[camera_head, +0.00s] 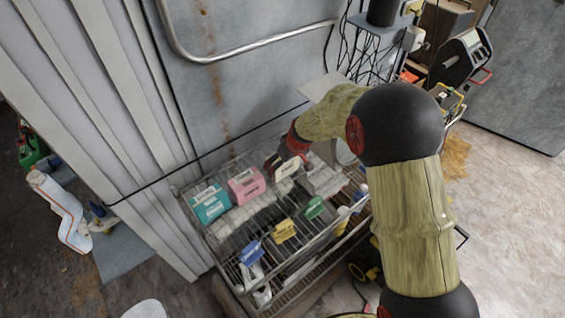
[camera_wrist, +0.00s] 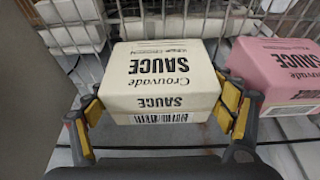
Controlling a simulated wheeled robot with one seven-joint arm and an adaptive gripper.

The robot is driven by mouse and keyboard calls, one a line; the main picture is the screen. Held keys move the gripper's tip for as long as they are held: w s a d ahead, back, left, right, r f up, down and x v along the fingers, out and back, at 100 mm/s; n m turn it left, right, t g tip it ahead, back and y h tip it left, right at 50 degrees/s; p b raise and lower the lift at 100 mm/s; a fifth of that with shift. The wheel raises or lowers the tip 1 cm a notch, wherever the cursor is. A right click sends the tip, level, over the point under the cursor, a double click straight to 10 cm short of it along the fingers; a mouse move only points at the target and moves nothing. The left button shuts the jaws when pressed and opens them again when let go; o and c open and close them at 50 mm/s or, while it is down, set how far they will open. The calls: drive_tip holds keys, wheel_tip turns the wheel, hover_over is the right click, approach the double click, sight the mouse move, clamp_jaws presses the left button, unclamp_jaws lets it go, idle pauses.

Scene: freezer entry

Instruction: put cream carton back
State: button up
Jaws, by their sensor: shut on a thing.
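A cream carton (camera_wrist: 162,80) printed "Crouvade SAUCE" is between the yellow-padded fingers of my gripper (camera_wrist: 160,112) in the wrist view, one finger on each side. The fingers are shut on it. In the head view, the cream carton (camera_head: 288,168) shows at the end of my gripper (camera_head: 283,160), over the wire rack (camera_head: 237,245) and right of the pink carton. My arm partly hides this area. Whether the carton touches the rack is unclear.
The pink carton (camera_head: 246,186) is close beside the cream one; it also shows in the wrist view (camera_wrist: 280,72). A teal carton (camera_head: 210,203) stands further left. Blue (camera_head: 252,253), yellow (camera_head: 284,231) and green (camera_head: 314,207) items lie towards the rack's front. A metal wall is behind.

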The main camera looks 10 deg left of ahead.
drive_tip(key=shift+r, duration=0.1)
drive_tip(key=o, duration=1.9)
drive_tip(key=v, duration=1.2)
drive_tip(key=shift+p, duration=0.4)
